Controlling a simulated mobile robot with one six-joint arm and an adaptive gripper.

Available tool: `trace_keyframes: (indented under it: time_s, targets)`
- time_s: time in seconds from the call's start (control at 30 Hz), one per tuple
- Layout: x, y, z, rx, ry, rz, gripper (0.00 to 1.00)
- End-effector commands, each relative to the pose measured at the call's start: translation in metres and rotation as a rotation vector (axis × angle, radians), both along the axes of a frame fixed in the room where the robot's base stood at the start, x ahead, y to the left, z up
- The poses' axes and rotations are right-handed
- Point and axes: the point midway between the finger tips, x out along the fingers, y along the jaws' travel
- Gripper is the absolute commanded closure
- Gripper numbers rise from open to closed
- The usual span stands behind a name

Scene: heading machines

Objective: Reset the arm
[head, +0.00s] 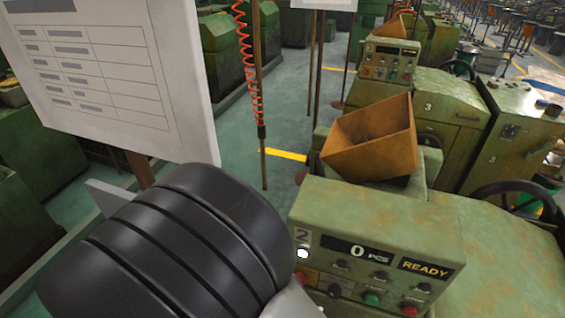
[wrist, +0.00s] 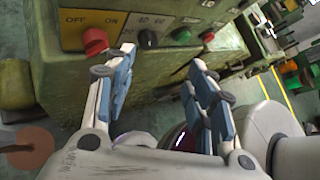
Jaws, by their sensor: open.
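My gripper (wrist: 160,75) shows in the wrist view with its two blue-padded fingers spread apart and nothing between them. It is in front of a green machine's control panel (wrist: 150,25). A red OFF/ON knob (wrist: 95,40) is just beyond the left finger, and a green button (wrist: 181,37) is beyond the gap near the right finger. I cannot tell whether a fingertip touches the panel. In the head view, my dark arm covers the lower left, and the gripper itself is hidden. The machine numbered 2 (head: 380,225) shows "0 PCS" and "READY" there.
An orange hopper (head: 372,140) stands on machine 2. Machine 3 (head: 440,105) is behind it. A white board (head: 110,75) on a post is at the upper left. A red coiled hose (head: 245,60) hangs beside a pole. Green floor (head: 285,120) lies open between the machine rows.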

Motion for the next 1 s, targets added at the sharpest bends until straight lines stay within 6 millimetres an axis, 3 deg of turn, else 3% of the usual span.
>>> trace_keyframes:
  time_s: [0.2, 0.4, 0.7, 1.0]
  targets:
    - [-0.012, -0.053, 0.02, 0.379, -0.203, -0.553, 0.5]
    - [-0.031, -0.082, 0.036, 0.7, -0.428, -1.037, 0.5]
    - [-0.05, -0.105, 0.061, 1.174, -0.821, -1.679, 0.5]
    - [-0.055, -0.111, 0.082, 1.451, -1.047, -1.965, 0.5]
